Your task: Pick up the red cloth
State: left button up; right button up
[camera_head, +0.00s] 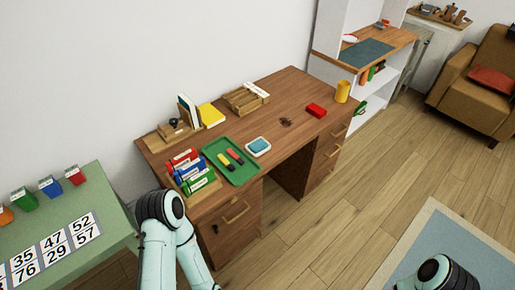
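A small red, flat-topped item (316,110) lies on the right part of the wooden desk (278,92), near its front edge. It could be the red cloth folded up, but it is too small to tell. Parts of my two arms show at the bottom of the view, the left one in front of the desk's left end and the right one over the rug. Neither gripper is in view, and nothing visible touches the red item.
A yellow cup (342,91) stands right of the red item, and a dark small thing (286,122) lies left of it. A green table (88,215) stands left.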

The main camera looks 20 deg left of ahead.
aim_at(314, 109)
jog(key=u, duration=0.55)
jog(key=i+l+u, duration=0.15)
jog(key=u, duration=0.15)
jog(key=i+l+u, duration=0.15)
jog(key=l+u, duration=0.15)
jog(key=i+l+u, duration=0.1)
jog(key=l+u, duration=0.25)
jog(key=i+l+u, duration=0.1)
jog(key=l, duration=0.45)
jog(key=i+l+u, duration=0.15)
jog(key=l, duration=0.45)
jog(key=k, duration=0.05)
